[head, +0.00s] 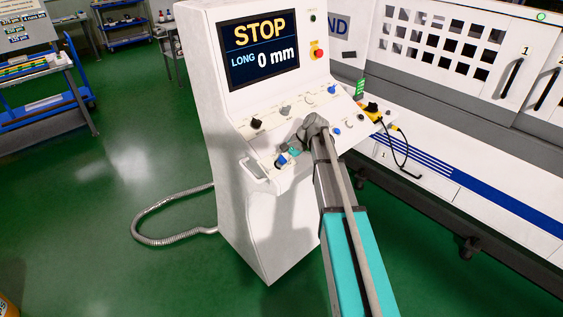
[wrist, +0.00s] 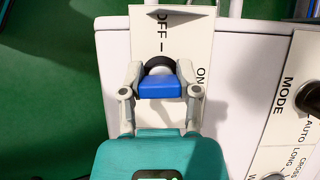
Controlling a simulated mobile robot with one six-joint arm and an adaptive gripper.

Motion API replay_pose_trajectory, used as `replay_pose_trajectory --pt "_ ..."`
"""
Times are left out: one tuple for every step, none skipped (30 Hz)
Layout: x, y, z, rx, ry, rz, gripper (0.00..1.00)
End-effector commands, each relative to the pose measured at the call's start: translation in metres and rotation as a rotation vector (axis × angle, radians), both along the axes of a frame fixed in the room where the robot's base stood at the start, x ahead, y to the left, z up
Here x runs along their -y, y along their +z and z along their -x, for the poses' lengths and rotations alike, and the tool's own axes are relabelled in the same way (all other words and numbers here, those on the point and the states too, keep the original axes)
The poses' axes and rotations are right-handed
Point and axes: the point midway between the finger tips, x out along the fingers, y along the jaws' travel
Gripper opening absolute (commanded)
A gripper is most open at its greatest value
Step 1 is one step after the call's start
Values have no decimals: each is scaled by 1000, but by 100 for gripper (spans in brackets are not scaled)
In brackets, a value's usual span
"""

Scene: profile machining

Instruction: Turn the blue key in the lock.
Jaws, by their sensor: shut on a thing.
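The blue key (wrist: 160,87) sits in a round lock with a dark ring (wrist: 158,62) on the white panel. It also shows small in the head view (head: 281,160) at the panel's front left corner. My gripper (wrist: 161,78) is shut on the key's blue head, with one grey finger on each side. In the head view my gripper (head: 286,156) reaches down to the same corner. The lock's plate reads OFF above the lock and ON to its right. The key's shaft is hidden.
The white console (head: 240,190) has a screen (head: 262,50) reading STOP and LONG 0 mm. A MODE knob (wrist: 312,96) is right of the lock. Other knobs and a red emergency button (head: 317,54) are on the console. A handle (head: 255,172) juts out left of the lock.

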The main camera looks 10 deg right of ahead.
Motion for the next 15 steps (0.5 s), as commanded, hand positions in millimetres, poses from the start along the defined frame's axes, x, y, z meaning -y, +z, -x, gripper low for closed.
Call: replay_pose_trajectory --pt "0 -1 1 -3 -15 -6 0" --pt "0 -1 1 -5 -27 -11 0" --pt "0 -1 1 -11 -47 -21 0" --pt "0 -1 1 -14 -60 -28 0" --pt "0 0 0 -16 -62 -29 46" --pt "0 0 0 -15 -60 -28 54" --pt "0 0 0 -16 -60 -28 59" --pt "0 0 0 -15 -59 -28 65" --pt "0 0 0 -15 -59 -28 72" --pt "0 0 0 -15 -59 -28 78" --pt "0 0 0 -15 -59 -28 83" --pt "0 0 0 -15 -59 -28 83" --pt "0 0 0 -14 -59 -28 83" --pt "0 0 0 -14 -59 -28 83" --pt "0 0 0 -14 -59 -28 83"
